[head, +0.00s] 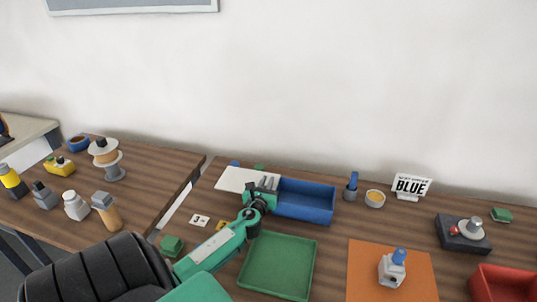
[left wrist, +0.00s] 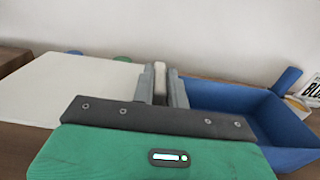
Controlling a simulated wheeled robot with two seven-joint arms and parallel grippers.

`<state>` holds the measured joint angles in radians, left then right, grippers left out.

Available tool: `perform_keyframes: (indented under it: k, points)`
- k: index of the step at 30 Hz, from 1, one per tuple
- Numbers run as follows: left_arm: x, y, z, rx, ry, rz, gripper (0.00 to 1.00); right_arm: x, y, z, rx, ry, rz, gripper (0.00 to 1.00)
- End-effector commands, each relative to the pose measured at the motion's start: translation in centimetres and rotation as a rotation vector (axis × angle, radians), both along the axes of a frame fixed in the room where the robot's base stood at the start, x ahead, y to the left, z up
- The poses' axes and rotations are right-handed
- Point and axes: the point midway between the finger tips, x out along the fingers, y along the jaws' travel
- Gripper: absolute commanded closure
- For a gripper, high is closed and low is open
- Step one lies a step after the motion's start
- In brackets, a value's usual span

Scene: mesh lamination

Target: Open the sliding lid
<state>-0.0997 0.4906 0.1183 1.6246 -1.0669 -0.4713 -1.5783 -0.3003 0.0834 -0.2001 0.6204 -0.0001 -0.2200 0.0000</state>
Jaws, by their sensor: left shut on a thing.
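The white sliding lid (head: 234,178) lies to the left of the blue box (head: 308,208), and the box's inside shows open. In the left wrist view the lid (left wrist: 60,90) spreads to the left and the open box (left wrist: 280,122) to the right. My left gripper (head: 268,183) is over the lid's right part, by the box's left end. In the left wrist view its fingers (left wrist: 160,85) are shut on a narrow pale upright piece, seemingly the lid's handle. The lid's right edge is hidden behind the gripper. My right gripper is not in view.
A green tray (head: 278,264) lies in front of the box. A blue marker in a cup (head: 351,190), a small bowl (head: 375,198) and a BLUE sign (head: 411,186) stand to its right. Number cards (head: 200,220) lie left of my arm.

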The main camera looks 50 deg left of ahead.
Motion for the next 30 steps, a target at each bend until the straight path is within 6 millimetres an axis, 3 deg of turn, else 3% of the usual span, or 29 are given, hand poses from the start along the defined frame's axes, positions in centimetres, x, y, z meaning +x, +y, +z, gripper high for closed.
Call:
perform_keyframes:
  k: [1, 2, 4, 5, 17, 30]
  points:
    - [0.0, 0.0, -0.2, -0.001, 0.002, 0.000, 1.00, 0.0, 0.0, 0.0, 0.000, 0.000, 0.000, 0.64]
    - [0.0, 0.0, -0.2, -0.001, 0.002, 0.000, 0.80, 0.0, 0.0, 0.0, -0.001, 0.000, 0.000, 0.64]
    - [0.0, -0.1, -0.2, -0.001, 0.002, 0.000, 0.66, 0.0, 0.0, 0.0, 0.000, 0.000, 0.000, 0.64]
    - [0.0, -0.1, -0.1, -0.001, 0.002, 0.000, 0.64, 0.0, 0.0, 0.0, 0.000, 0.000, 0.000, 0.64]
    - [-0.6, -0.4, -0.2, -0.001, 0.001, -0.001, 0.64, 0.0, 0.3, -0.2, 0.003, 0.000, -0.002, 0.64]
    - [-7.3, -4.5, -0.4, -0.002, 0.003, -0.001, 0.64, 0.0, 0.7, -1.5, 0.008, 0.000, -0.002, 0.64]
